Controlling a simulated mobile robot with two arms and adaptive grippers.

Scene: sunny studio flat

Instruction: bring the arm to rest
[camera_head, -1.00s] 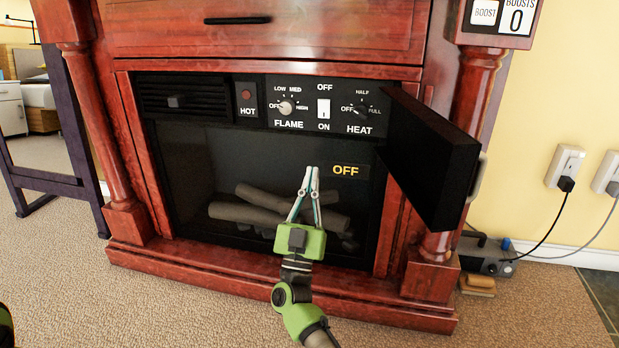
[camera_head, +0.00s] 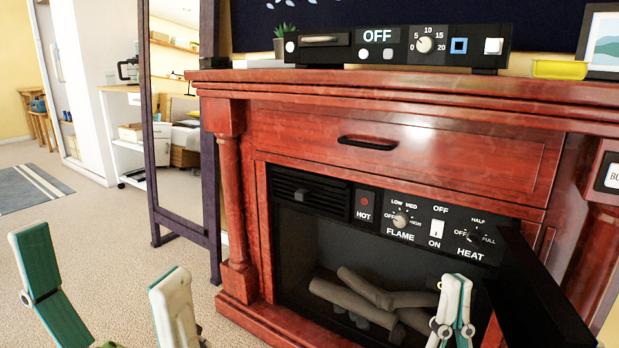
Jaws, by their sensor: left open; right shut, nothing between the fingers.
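My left gripper (camera_head: 105,262) is in the lower left of the head view. Its two green-and-white fingers are wide apart, with nothing between them, over the carpet. My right gripper (camera_head: 455,290) is at the bottom right, its fingers together and empty. It appears in front of the fireplace's firebox, by the right end of the logs (camera_head: 365,290). Whether it touches anything cannot be told. Both arms behind the grippers are mostly out of the picture.
The red wooden fireplace (camera_head: 400,95) fills the right side. Its black flap (camera_head: 540,300) stands open beside my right gripper. A control box (camera_head: 400,45) and yellow dish (camera_head: 560,69) stand on the mantel. A dark-framed mirror (camera_head: 210,150) stands left.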

